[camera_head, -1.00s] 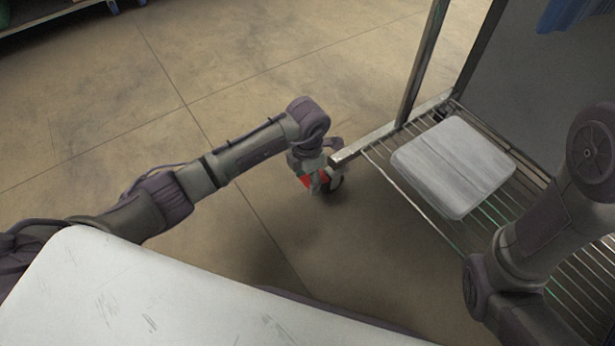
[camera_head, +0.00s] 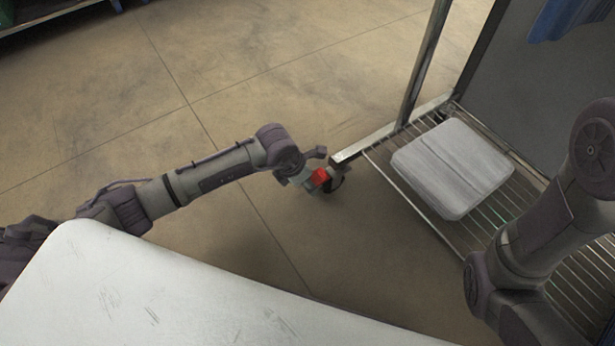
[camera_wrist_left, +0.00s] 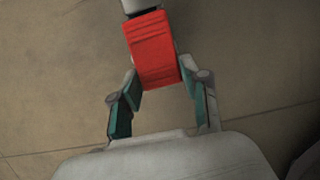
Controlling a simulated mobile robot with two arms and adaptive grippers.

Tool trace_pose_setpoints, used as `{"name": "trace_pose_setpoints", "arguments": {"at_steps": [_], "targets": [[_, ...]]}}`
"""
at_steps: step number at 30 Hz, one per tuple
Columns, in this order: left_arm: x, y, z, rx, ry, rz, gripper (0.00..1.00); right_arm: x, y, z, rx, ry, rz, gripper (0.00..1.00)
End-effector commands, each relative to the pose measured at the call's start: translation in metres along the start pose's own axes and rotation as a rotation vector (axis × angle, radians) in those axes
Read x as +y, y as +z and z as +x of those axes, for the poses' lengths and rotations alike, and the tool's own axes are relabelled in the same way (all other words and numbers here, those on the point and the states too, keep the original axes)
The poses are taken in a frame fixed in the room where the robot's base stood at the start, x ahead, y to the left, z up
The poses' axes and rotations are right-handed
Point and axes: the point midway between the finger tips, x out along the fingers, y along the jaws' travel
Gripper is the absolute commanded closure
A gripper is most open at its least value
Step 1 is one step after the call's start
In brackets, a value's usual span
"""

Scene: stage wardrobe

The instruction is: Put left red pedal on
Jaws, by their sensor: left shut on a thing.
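The red pedal (camera_head: 320,177) is at the near left corner of the metal rack, low near the floor, beside a dark caster wheel (camera_head: 338,182). My left gripper (camera_head: 314,176) is at this corner, tilted toward the pedal. In the left wrist view the red pedal (camera_wrist_left: 151,48) is a ribbed red block, its lower end between the green-padded fingers of my left gripper (camera_wrist_left: 157,84). The gripper is shut on it. The wheel is mostly hidden behind the pedal. My right arm is at the right, its gripper out of view.
The rack has a wire shelf (camera_head: 425,205) with a grey-white folded or boxy item (camera_head: 455,168) on it, and an upright post (camera_head: 424,65). A white surface (camera_head: 150,290) fills the lower left. The floor left of the rack is clear.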

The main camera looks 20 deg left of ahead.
Motion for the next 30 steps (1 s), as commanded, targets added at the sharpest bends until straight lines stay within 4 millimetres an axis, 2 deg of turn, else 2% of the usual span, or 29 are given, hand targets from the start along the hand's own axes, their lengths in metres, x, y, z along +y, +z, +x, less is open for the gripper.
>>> {"name": "trace_pose_setpoints", "arguments": {"at_steps": [12,26,27,30], "targets": [[-0.0003,-0.0049,0.0043,-0.174,-0.001,0.000,0.89,-0.0005,-0.0007,-0.0030,-0.001,0.000,0.000,1.00],[-0.0003,-0.0043,0.0042,-0.192,-0.001,0.000,0.89,-0.0006,-0.0006,-0.0032,-0.001,0.000,0.000,1.00],[-0.0003,-0.0043,0.0043,-0.192,-0.001,0.000,0.51,-0.0006,-0.0006,-0.0032,-0.001,0.000,0.000,1.00],[-0.0003,-0.0044,0.0043,-0.191,-0.001,0.000,0.34,-0.0006,-0.0005,-0.0032,-0.001,0.000,0.000,1.00]]}}
